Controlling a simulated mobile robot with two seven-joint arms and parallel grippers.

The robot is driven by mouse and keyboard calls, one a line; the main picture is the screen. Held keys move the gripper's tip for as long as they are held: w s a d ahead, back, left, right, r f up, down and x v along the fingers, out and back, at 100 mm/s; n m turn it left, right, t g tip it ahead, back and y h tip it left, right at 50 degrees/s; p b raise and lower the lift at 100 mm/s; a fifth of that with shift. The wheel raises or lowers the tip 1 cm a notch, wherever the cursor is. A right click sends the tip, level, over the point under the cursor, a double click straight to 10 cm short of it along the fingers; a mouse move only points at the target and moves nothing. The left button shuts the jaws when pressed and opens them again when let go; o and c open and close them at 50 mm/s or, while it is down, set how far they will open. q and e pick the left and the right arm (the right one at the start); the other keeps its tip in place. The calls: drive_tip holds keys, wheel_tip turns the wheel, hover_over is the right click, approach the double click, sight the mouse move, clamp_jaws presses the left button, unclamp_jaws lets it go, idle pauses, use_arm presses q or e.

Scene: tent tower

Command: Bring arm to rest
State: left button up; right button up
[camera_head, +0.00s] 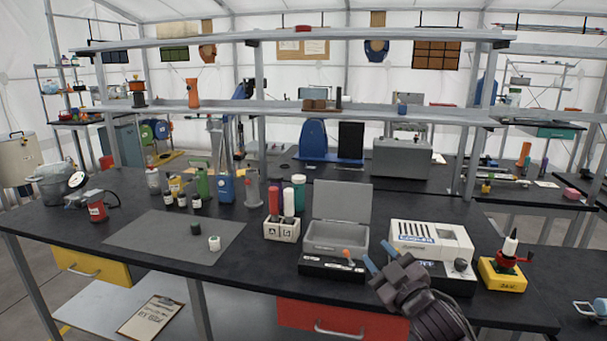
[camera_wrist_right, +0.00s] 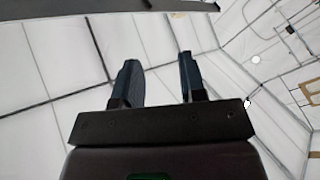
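My right gripper (camera_head: 370,256) is at the front edge of the black workbench (camera_head: 155,258), in front of a white boxy device (camera_head: 430,238). Its two blue fingers stand apart with nothing between them. In the right wrist view the gripper (camera_wrist_right: 163,78) points at the white tent wall, fingers apart and empty. The right arm comes in from the bottom right in the head view. My left gripper and left arm are not in view.
An open grey box (camera_head: 338,215) stands left of my right gripper. A yellow-based item with a red part (camera_head: 503,272) stands to the right. Below the bench are a red drawer (camera_head: 340,318) and a yellow drawer (camera_head: 90,266). The grey mat (camera_head: 150,235) is mostly clear.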

drive_tip(key=s+d+f+m+g+h+b, duration=0.1)
drive_tip(key=s+d+f+m+g+h, duration=0.15)
drive_tip(key=s+f, duration=0.55)
drive_tip(key=s+d+f+m+g+h+b, duration=0.1)
drive_tip(key=s+d+f+m+h, duration=0.25)
drive_tip(key=f, duration=0.75)
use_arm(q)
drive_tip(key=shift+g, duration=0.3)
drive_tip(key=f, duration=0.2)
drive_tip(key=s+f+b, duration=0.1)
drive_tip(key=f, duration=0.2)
use_arm(e)
drive_tip(key=s+d+f+m+g+h, duration=0.1)
drive_tip(key=s+d+f+m+g, duration=0.1)
drive_tip(key=s+f, duration=0.6)
drive_tip(key=s+d+f+m+g, duration=0.2)
drive_tip(key=s+d+f, duration=0.2)
drive_tip(key=s+f, duration=0.4)
drive_tip(key=s, duration=0.4)
drive_tip(key=shift+s+h, duration=0.15)
drive_tip(key=shift+h, duration=0.25)
